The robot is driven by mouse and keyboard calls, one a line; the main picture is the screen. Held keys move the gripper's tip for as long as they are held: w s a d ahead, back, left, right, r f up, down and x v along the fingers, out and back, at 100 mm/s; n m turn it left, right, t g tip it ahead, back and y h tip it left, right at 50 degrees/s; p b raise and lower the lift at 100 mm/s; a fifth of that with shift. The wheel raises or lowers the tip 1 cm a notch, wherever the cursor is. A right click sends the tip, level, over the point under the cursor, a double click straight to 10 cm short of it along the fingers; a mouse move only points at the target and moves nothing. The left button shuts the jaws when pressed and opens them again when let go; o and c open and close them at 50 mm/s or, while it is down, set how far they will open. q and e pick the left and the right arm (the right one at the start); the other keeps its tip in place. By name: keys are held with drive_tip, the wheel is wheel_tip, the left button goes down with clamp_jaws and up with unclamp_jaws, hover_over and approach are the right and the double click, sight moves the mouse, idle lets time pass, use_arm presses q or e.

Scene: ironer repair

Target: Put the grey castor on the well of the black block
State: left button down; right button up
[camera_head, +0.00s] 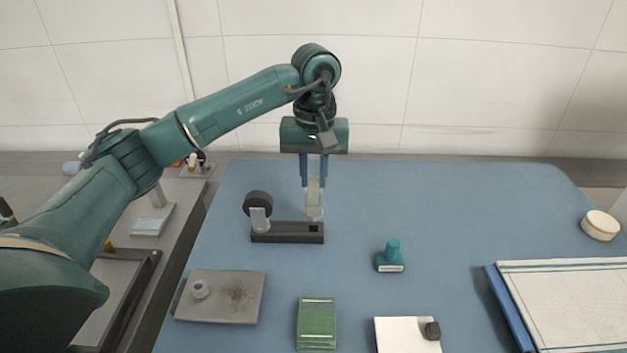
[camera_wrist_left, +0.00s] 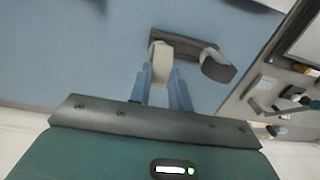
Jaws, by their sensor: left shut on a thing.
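The black block (camera_head: 276,238) lies on the blue table, with a small dark well (camera_head: 315,229) near its right end in the head view. A black-wheeled castor (camera_head: 258,202) stands on its left end. My left gripper (camera_head: 314,182) points down above the right end, shut on the pale grey castor (camera_head: 314,205). The grey castor hangs upright just behind or over the well; whether it touches the block cannot be told. In the left wrist view, the grey castor (camera_wrist_left: 160,58) is between the blue fingers, beside the block (camera_wrist_left: 184,39). My right gripper is not in view.
A teal stamp (camera_head: 391,258) stands right of the block. In front lie a grey plate (camera_head: 235,299), a green box (camera_head: 317,323) and a white pad (camera_head: 400,338). A cloth-covered tray (camera_head: 570,290) and a round tin (camera_head: 600,225) are at right. The table behind the stamp is clear.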

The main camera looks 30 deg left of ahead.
sight(313, 180)
use_arm(q)
wheel_tip(313, 180, down, 2)
drive_tip(key=shift+f+b, duration=0.5)
drive_tip(key=shift+f, duration=0.1)
drive_tip(key=c, duration=1.3)
unclamp_jaws()
drive_tip(key=shift+r+p, duration=0.45)
wheel_tip(313, 180, up, 12)
drive_tip(key=shift+r, duration=0.2)
